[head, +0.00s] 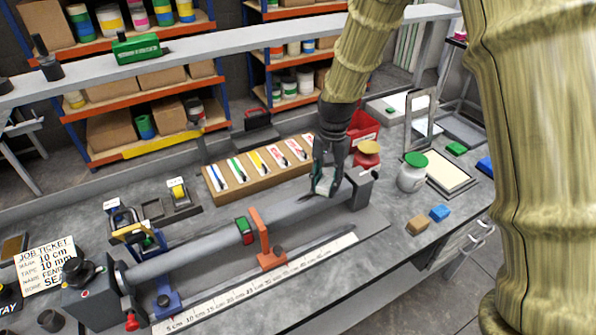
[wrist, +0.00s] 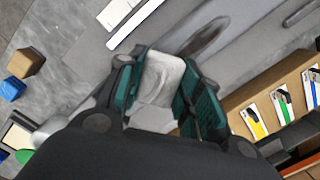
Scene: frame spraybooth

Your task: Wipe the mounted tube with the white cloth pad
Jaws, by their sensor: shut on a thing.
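The mounted tube (head: 200,247) is a long grey pipe held between a clamp block at the front left and an end support (head: 358,190) at the right. A dark patch (wrist: 208,36) shows on its grey surface in the wrist view. My gripper (head: 325,182) is over the tube's right part, near the end support. It is shut on the white cloth pad (wrist: 160,82), which sits between the teal-lined fingers. The pad's white edge also shows in the head view (head: 323,186). I cannot tell whether the pad touches the tube.
An orange stand (head: 267,240) and a green block (head: 243,229) are at the tube's middle. A white ruler (head: 260,283) lies in front. A wooden tray (head: 237,191) of coloured strips lies behind. A green-lidded jar (head: 412,172) and small blocks (head: 418,225) stand right.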

